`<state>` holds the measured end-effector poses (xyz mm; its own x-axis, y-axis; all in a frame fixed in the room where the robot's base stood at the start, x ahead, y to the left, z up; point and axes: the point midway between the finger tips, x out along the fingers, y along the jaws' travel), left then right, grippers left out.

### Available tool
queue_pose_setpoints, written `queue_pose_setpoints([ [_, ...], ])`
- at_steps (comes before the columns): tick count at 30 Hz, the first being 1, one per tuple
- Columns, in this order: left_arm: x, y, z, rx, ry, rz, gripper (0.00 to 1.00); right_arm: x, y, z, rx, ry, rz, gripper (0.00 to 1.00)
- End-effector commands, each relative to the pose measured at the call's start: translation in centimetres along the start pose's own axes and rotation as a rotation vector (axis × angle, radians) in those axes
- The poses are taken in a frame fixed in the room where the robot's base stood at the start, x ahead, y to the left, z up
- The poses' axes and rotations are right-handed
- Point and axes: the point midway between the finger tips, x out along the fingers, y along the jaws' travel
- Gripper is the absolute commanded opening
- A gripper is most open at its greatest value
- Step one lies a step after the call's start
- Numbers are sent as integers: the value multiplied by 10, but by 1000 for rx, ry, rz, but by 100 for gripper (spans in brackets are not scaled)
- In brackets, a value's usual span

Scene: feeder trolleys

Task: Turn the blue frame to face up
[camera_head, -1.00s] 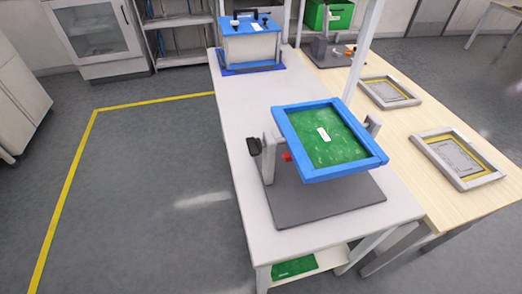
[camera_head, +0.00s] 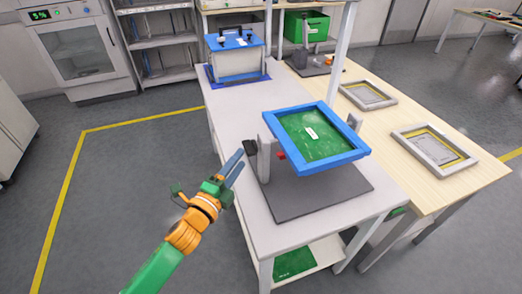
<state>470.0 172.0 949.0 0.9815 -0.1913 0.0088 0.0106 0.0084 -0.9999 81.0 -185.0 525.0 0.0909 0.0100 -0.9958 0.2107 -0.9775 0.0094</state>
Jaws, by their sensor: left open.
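The blue frame (camera_head: 349,160) holds a green board (camera_head: 318,147) with a small white label. It is mounted between two grey uprights on a dark grey base plate (camera_head: 305,205), and it is tilted, its green face showing toward me. A black knob (camera_head: 250,147) sits on the outside of the left upright (camera_head: 264,158). A small red part shows just under the frame's left edge. My left gripper (camera_head: 238,163) is open and empty, just left of the left upright, with its fingertips close to the black knob. Whether they touch it I cannot tell. My right gripper is out of view.
The fixture stands on a white table (camera_head: 235,110), with a blue-lidded box (camera_head: 235,60) at its far end. A wooden table (camera_head: 440,190) adjoins on the right with two grey frames (camera_head: 435,148) lying on it. The floor to the left is clear.

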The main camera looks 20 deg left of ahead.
Motion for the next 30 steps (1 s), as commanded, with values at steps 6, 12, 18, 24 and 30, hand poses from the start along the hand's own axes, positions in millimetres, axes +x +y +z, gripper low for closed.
queue_pose_setpoints([
  [6, 40, -1, 0, -6, -2, 0, 45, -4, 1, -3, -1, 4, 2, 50],
  [12, 61, 1, 0, -7, -1, 3, 45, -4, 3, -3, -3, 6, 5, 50],
  [18, 64, 2, 0, -8, -1, 4, 45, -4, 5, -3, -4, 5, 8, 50],
  [24, 64, 2, 0, -8, -1, 4, 15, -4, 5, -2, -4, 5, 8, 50],
  [30, 64, 2, 0, -8, -1, 5, 0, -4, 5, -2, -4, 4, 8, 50],
])
